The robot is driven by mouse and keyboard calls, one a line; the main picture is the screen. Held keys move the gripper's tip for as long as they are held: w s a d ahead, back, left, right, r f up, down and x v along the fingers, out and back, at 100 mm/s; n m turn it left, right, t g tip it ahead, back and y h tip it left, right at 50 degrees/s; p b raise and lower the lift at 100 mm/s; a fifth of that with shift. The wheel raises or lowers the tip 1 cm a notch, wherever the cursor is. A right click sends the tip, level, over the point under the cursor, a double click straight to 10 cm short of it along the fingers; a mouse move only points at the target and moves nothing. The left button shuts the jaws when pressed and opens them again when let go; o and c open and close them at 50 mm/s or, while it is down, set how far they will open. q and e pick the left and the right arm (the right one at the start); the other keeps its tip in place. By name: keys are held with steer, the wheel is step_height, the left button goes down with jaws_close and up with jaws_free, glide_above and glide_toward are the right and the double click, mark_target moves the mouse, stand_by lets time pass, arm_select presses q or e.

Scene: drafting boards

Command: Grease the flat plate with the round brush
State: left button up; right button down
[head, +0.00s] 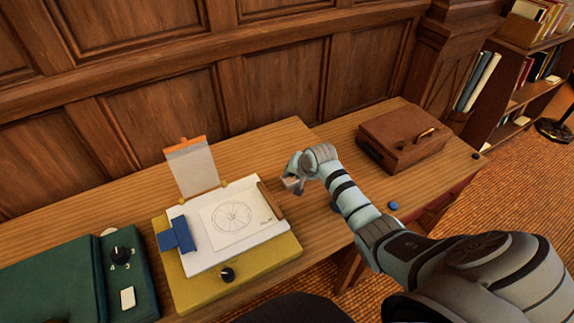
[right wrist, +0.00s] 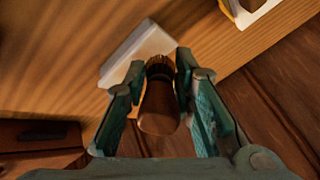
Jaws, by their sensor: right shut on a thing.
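My right gripper (head: 292,182) is over the table, between the drawing board and the brown case. In the right wrist view its two fingers (right wrist: 160,88) are shut on the round brush (right wrist: 158,112), which has a brown handle. The brush's dark ribbed end points away from the camera toward a pale flat plate (right wrist: 125,50). The plate lies on the wooden table beyond the fingertips, partly hidden by the brush and a finger. I cannot tell whether the brush touches it. In the head view the gripper largely hides this spot. My left gripper is not in view.
A yellow drawing board (head: 285,250) with a wheel drawing (head: 232,216) lies left of the gripper. An upright orange-topped panel (head: 195,170) stands behind it. A green unit with a knob (head: 130,285) is at left. A brown case (head: 403,138) and a blue disc (head: 393,205) are right.

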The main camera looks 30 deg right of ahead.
steer(key=shift+d+f+b, duration=0.15)
steer(key=shift+d+b, duration=1.75)
steer(key=shift+d, duration=0.8)
steer(key=d+b, duration=0.2)
steer(key=d, duration=0.1)
steer(key=shift+s, duration=0.15)
steer(key=shift+a+r, duration=0.25)
steer(key=shift+a, duration=0.25)
steer(key=shift+a+r+p, duration=0.1)
steer(key=shift+a+p, duration=1)
steer(key=shift+a, duration=0.1)
steer(key=a+p, duration=0.2)
steer(key=a, duration=0.1)
steer(key=shift+w+a+p, duration=0.2)
steer(key=shift+a+p, duration=1.3)
steer(key=shift+a, duration=0.7)
steer(key=shift+a+r+p, duration=0.2)
steer(key=shift+a+p, duration=0.05)
steer(key=shift+p, duration=0.1)
steer(key=shift+w+f+p, duration=0.1)
steer(key=shift+f+p, duration=0.05)
steer(key=shift+p, duration=0.3)
step_height(320, 180, up, 6)
steer(key=p, duration=0.2)
steer(key=shift+p, duration=0.3)
steer(key=shift+d, duration=0.1)
